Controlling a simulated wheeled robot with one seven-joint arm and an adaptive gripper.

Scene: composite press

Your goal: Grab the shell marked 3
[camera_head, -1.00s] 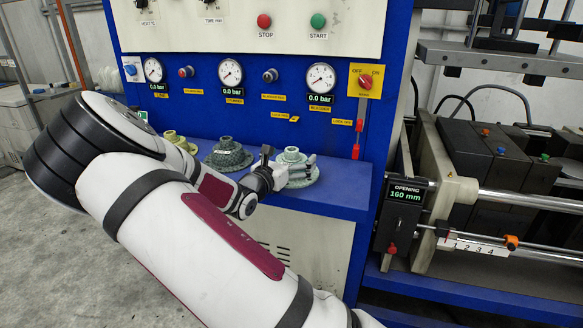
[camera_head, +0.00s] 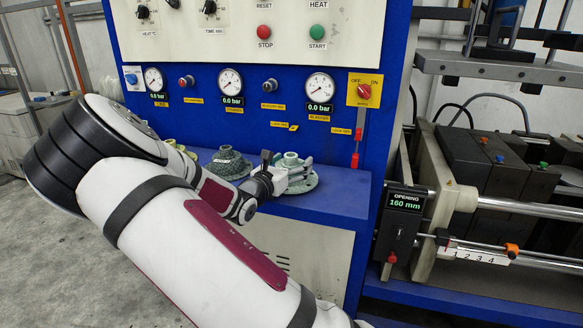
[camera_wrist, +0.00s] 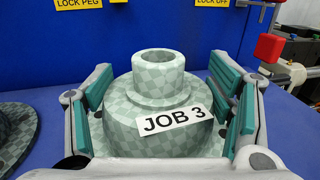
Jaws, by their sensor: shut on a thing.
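The shell marked 3 is a pale green checkered, flanged piece with a short neck and a "JOB 3" label; it fills the middle of the wrist view (camera_wrist: 158,88). In the head view the same shell (camera_head: 291,163) sits at the right end of the blue ledge. My gripper (camera_head: 287,172) is around its body, with a teal-padded finger on each side in the wrist view (camera_wrist: 170,100). The jaws are shut on the shell. Its lower flange is mostly hidden by the gripper in the wrist view.
A darker green shell (camera_head: 227,163) stands left of it on the blue ledge (camera_head: 340,192). A yellowish shell (camera_head: 175,146) is further left, partly behind my arm. The blue control panel rises directly behind.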

